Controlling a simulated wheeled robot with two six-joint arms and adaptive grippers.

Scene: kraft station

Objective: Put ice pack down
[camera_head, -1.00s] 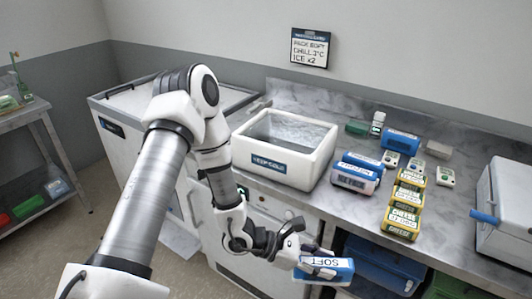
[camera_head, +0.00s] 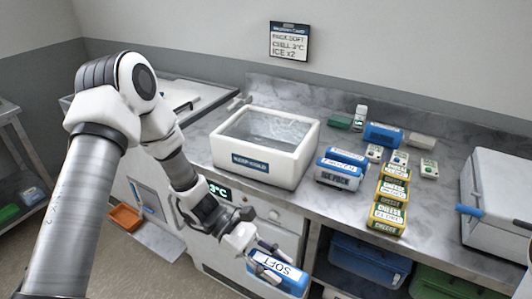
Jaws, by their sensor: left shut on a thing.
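My left gripper (camera_head: 262,256) is shut on a blue block with a white label reading SOFT (camera_head: 284,274). It holds the block in front of the counter's front edge, lower right of the white cooler box. On the counter, two blue ice packs (camera_head: 340,168) lie side by side just right of the white cooler box (camera_head: 265,146); the nearer one's side reads ICE PACK. The open cooler box carries a KEEP COLD label, and its visible inside looks grey and empty. My right gripper is not in view.
Yellow-green cheese packs (camera_head: 388,218) stand in a row right of the ice packs. Behind them are another blue pack (camera_head: 383,134), small white devices (camera_head: 399,159) and a white bottle (camera_head: 360,117). A grey-white case (camera_head: 495,205) stands at the right. Bare counter lies before the ice packs.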

